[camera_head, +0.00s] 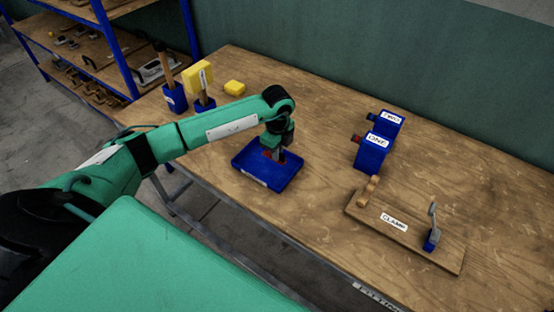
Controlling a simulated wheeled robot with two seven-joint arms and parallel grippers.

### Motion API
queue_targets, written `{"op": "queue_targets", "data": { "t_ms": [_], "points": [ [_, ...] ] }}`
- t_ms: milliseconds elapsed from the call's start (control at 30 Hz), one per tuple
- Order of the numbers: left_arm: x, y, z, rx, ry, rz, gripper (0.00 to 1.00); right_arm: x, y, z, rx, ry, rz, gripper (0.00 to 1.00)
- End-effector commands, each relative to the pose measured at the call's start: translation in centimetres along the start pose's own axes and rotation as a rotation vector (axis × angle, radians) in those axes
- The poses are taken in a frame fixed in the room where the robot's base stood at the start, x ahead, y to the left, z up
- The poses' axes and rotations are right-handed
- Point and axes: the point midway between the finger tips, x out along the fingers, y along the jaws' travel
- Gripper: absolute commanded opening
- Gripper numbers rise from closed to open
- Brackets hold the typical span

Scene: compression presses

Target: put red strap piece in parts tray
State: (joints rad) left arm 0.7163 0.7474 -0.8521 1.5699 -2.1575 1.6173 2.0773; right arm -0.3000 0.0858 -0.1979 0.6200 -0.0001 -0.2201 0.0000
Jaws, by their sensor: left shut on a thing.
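My left gripper (278,156) comes in from the left and points down over the blue parts tray (287,178). It is shut on the red strap piece (267,154), of which only a small red part shows beside the fingers. The gripper hides the rest of the piece. I cannot tell whether the piece touches the tray floor or hangs just above it. The tray lies flat on the wooden table near its front edge. My right gripper is not in view.
Two blue labelled blocks (371,152) stand right of the tray. A wooden clamp board (404,232) lies at the front right. Yellow items (235,87) and blue holders (175,98) stand at the back left. A shelf rack (112,50) is beyond.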

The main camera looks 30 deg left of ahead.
Motion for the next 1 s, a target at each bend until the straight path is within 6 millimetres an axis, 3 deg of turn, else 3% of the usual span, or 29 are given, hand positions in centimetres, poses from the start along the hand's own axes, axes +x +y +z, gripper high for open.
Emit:
{"op": "queue_targets", "data": {
  "t_ms": [233,500,867,1000],
  "points": [
    [1.9,0.0,-0.1,0.001,0.001,0.001,0.00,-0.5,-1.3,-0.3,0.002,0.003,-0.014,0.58],
    [5.5,0.0,0.0,0.000,0.000,0.002,0.00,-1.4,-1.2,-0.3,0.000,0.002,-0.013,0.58],
    [6.1,0.0,0.0,0.001,0.000,0.000,0.00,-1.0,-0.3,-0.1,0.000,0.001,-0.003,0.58],
    [6.0,0.0,0.0,0.001,0.000,0.000,0.30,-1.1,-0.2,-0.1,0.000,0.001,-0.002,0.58]
  ]
}}
